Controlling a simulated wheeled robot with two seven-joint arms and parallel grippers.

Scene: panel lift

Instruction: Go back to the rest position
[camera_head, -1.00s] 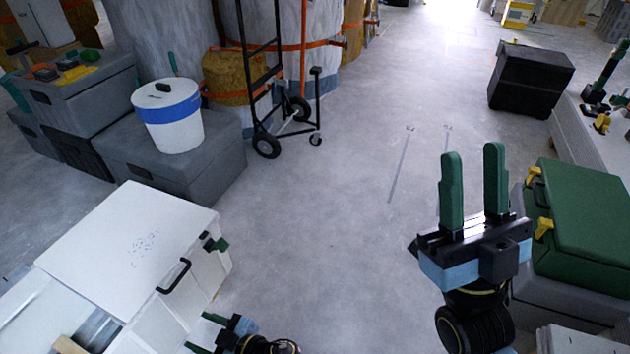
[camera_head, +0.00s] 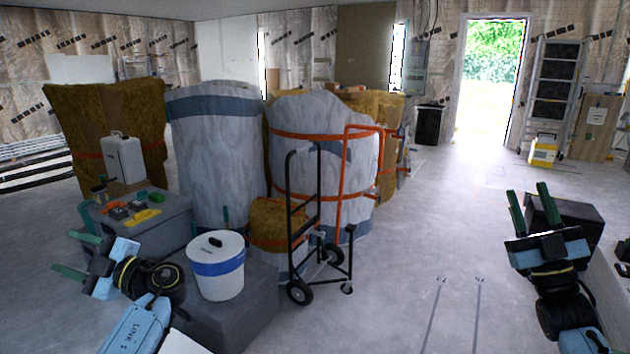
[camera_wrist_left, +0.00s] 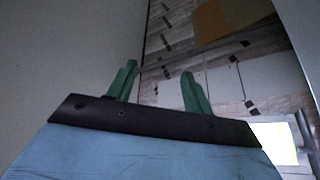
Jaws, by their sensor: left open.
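My left gripper (camera_head: 69,255) is raised at the left of the head view, its green fingers apart and pointing left. It also shows in the left wrist view (camera_wrist_left: 159,69), open, with nothing between the fingers. My right gripper (camera_head: 528,191) is at the right of the head view, its green fingers apart and pointing up, empty. Both grippers appear clear of the objects around them. The lower part of the right arm is cut off by the picture edge.
A white bucket (camera_head: 216,268) with a blue band stands on a grey case (camera_head: 235,310) close to my left arm. A black hand truck (camera_head: 304,225) stands in the middle. A black box (camera_head: 571,222) is behind my right gripper. The floor (camera_head: 430,250) between is open.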

